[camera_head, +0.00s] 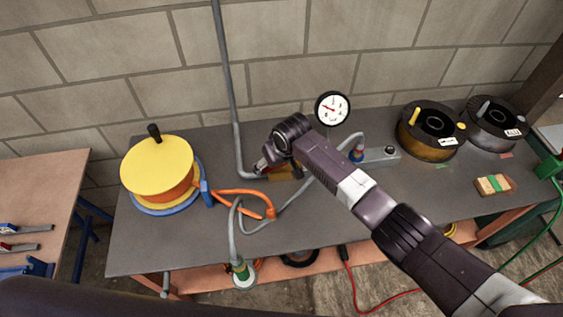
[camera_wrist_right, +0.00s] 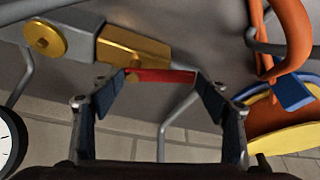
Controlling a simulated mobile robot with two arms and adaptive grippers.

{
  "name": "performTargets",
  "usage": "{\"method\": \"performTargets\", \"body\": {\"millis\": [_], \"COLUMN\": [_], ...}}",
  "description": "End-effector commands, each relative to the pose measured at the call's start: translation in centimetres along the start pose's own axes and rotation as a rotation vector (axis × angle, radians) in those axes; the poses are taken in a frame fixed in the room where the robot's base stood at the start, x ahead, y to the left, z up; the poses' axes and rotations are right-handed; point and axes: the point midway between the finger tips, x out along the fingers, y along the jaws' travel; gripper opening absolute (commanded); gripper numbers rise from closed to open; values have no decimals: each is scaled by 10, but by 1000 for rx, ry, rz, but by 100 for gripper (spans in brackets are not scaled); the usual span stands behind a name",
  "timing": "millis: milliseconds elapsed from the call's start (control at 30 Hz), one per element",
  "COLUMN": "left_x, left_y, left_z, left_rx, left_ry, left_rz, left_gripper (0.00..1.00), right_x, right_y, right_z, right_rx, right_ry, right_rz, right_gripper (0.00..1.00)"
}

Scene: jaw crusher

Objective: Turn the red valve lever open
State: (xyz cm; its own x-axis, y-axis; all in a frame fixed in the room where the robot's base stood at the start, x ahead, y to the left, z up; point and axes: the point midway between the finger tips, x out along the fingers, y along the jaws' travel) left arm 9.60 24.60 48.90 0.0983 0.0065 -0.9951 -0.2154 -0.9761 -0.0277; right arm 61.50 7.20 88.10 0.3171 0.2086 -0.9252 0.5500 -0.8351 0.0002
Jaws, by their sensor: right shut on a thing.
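The red valve lever (camera_wrist_right: 160,75) shows in the right wrist view as a red bar spanning the gap between the fingers of my right gripper (camera_wrist_right: 162,92). The gripper is shut on it, one finger at each end of the visible bar. The lever joins a brass valve body (camera_wrist_right: 135,48) on a grey pipe line. In the head view my right gripper (camera_head: 266,165) is at the valve, low over the grey bench, and hides most of the lever. The brass valve (camera_head: 283,173) shows only partly beside it. My left gripper is in neither view.
A pressure gauge (camera_head: 332,108) stands behind my right arm. A yellow-topped reel (camera_head: 158,172) with an orange hose (camera_head: 245,196) is left on the bench (camera_head: 190,245). Dark spools (camera_head: 428,130) stand at right. A vertical pipe (camera_head: 226,80) runs up the block wall.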

Motion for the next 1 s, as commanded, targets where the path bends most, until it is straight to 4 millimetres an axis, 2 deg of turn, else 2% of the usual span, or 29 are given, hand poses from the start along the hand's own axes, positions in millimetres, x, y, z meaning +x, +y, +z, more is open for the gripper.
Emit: {"method": "performTargets", "body": {"millis": [267,600,1000], "left_x": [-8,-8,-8], "left_y": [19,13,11], "left_z": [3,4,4], "left_rx": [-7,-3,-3], "left_ry": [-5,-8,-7], "left_rz": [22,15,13], "left_gripper": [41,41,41], "right_x": [2,5,5], "right_y": [-3,-2,-1], "right_z": [-9,-13,-14], "right_rx": [185,303,325], "right_ry": [4,5,6], "right_rz": [75,125,134], "right_gripper": [25,25,25]}}
